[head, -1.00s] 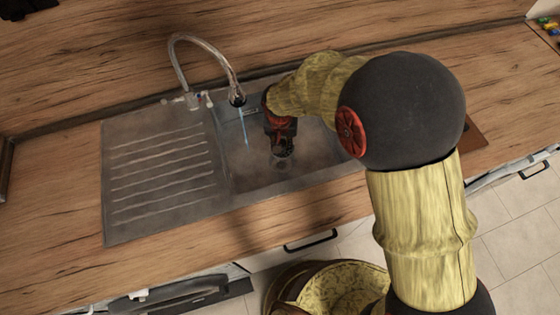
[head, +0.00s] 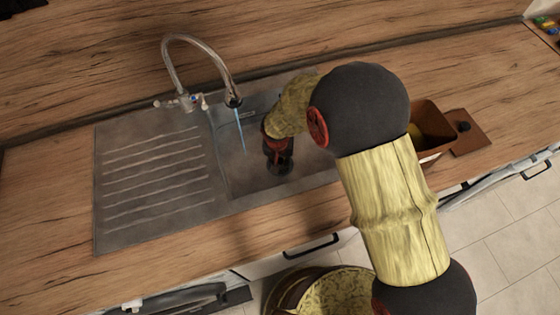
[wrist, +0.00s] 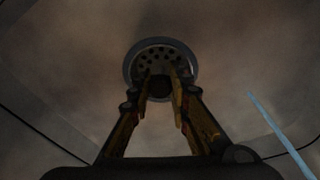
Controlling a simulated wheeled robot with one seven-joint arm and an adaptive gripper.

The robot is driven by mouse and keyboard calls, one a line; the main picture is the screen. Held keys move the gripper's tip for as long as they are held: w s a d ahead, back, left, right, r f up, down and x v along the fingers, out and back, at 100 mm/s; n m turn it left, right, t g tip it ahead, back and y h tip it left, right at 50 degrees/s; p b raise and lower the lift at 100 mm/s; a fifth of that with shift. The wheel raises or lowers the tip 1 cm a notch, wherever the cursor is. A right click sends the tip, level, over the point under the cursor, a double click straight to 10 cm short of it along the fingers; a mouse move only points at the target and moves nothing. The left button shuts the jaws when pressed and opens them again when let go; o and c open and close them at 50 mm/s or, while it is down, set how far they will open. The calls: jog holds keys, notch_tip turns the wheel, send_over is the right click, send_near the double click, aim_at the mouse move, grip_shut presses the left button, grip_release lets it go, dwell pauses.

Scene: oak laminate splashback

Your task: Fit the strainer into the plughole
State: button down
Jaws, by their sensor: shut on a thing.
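The strainer (wrist: 156,51), a round grey disc with dark holes, shows at the fingertips of my gripper (wrist: 160,84) in the wrist view. The two fingers are shut on its dark middle part. A paler grey ring surrounds the holes; I cannot tell whether it is the strainer's rim or the plughole's. The plughole itself is hidden or not distinct, so I cannot tell if the strainer is seated or above it. In the head view my gripper (head: 279,169) points down into the sink bowl (head: 238,182), low over its floor.
A curved tap (head: 202,50) stands behind the bowl, with a thin blue water stream (head: 241,132) left of my gripper. The ribbed drainer (head: 155,185) lies to the left. A brown box (head: 434,112) and a board (head: 472,139) are on the worktop to the right.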

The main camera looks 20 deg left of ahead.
jog(key=shift+f, duration=0.15)
jog(key=c, duration=1.7)
grip_release()
jog(key=shift+o, duration=0.2)
notch_tip(320, 180, up, 12)
jog(key=s+p, duration=0.1)
jog(key=p, duration=0.2)
jog(key=shift+s, duration=0.35)
jog(key=shift+d, duration=0.15)
